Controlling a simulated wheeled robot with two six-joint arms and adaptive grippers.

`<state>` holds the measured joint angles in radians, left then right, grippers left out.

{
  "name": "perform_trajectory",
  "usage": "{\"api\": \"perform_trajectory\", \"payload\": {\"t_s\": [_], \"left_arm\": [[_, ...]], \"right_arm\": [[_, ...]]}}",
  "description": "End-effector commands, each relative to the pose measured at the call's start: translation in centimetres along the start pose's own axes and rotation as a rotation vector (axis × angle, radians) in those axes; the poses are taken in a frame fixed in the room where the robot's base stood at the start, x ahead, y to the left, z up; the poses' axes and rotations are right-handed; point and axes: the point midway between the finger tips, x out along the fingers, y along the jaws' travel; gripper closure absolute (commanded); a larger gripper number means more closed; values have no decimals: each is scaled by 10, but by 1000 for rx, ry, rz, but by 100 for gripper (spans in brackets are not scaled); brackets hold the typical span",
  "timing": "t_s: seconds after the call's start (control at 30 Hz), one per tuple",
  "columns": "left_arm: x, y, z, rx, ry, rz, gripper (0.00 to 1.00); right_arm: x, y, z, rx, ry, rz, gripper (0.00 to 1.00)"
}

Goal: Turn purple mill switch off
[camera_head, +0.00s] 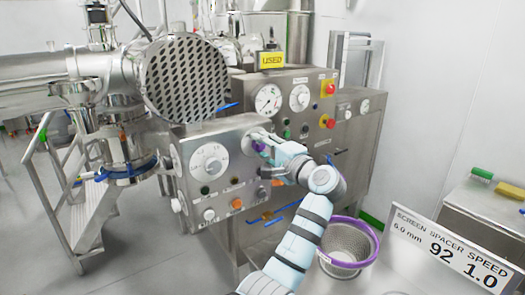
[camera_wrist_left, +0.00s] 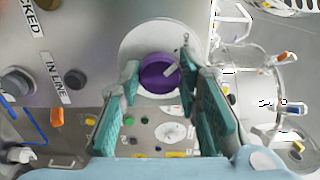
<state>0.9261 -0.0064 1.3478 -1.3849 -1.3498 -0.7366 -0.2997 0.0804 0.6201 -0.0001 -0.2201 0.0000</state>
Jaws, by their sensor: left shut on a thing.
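The purple mill switch (camera_head: 258,146) is a round knob on the front of the steel control panel (camera_head: 240,181). My left gripper (camera_head: 268,155) reaches it from the right, its fingers at the knob. In the left wrist view the purple knob (camera_wrist_left: 158,76) sits on a pale round plate, with a light pointer mark on its face. My left gripper's teal-padded fingers (camera_wrist_left: 160,82) stand on both sides of the knob, shut on it. The small lettering beside the knob is too blurred to read fully. My right gripper is not in view.
A white dial (camera_head: 209,163) and several small buttons share the panel. Behind it stands a taller cabinet with gauges, a red knob (camera_head: 330,88) and a yellow "USED" sign (camera_head: 271,60). A purple-rimmed mesh basket (camera_head: 345,250) and a speed sign (camera_head: 455,250) are at the lower right.

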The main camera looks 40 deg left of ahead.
Motion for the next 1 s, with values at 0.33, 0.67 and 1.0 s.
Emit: {"api": "perform_trajectory", "payload": {"t_s": [0.33, 0.67, 1.0], "left_arm": [[0, 3, 0, -26, -1, 7, 97], [0, 2, 0, -26, -1, 6, 50], [-2, 1, 0, -27, 0, 3, 49]], "right_arm": [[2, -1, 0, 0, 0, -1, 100], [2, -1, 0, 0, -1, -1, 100], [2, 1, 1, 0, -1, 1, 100]]}}
